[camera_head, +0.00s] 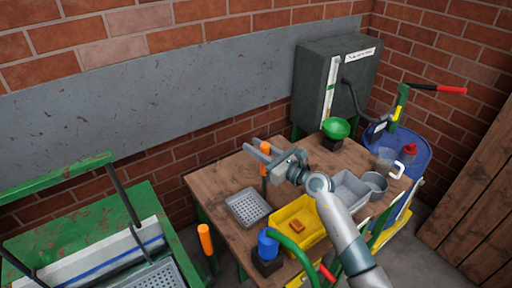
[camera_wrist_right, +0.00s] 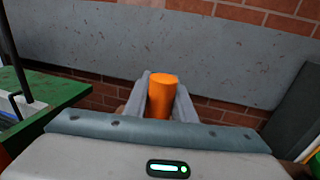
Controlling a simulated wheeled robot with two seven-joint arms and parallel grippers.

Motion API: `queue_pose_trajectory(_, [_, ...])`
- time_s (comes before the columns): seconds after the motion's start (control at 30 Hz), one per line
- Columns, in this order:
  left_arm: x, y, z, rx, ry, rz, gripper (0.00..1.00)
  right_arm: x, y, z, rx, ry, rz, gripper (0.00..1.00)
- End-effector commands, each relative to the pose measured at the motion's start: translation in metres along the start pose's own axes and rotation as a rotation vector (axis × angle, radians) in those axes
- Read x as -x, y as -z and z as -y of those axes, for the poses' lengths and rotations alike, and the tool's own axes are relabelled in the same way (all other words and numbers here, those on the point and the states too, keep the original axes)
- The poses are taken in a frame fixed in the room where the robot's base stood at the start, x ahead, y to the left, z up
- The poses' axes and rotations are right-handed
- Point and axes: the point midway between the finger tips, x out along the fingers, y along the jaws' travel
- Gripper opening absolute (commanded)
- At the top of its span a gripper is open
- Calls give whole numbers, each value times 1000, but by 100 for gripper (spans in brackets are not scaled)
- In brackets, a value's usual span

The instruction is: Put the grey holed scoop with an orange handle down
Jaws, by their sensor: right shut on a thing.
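My right gripper (camera_head: 268,156) is shut on the upright orange handle (camera_head: 265,148) of the grey holed scoop (camera_head: 248,207). The scoop's perforated pan is below the gripper, over the left part of the wooden table (camera_head: 215,182); I cannot tell whether it touches the top. In the right wrist view the orange handle (camera_wrist_right: 161,96) stands between the two fingers (camera_wrist_right: 160,100), and the pan is hidden there. My left gripper is not in view.
A yellow tray (camera_head: 282,216) with an orange piece, a grey bin (camera_head: 350,190) and a round grey pot (camera_head: 376,182) are right of the pan. Another orange handle (camera_head: 206,239) rises by the green belt frame (camera_head: 90,222).

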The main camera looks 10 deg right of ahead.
Motion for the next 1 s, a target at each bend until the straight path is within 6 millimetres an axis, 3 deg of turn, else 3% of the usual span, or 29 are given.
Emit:
queue_pose_trajectory(0.37, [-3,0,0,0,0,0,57,0,3,0,1,0,2,1])
queue_pose_trajectory(0.4, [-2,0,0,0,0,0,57,0,2,0,1,0,1,32])
queue_pose_trajectory(0.47, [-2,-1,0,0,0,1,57,0,2,0,1,0,1,42])
queue_pose_trajectory(0.87, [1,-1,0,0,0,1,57,0,-2,0,0,0,1,42])
queue_pose_trajectory(1.0, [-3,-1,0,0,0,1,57,10,1,1,1,1,0,42])
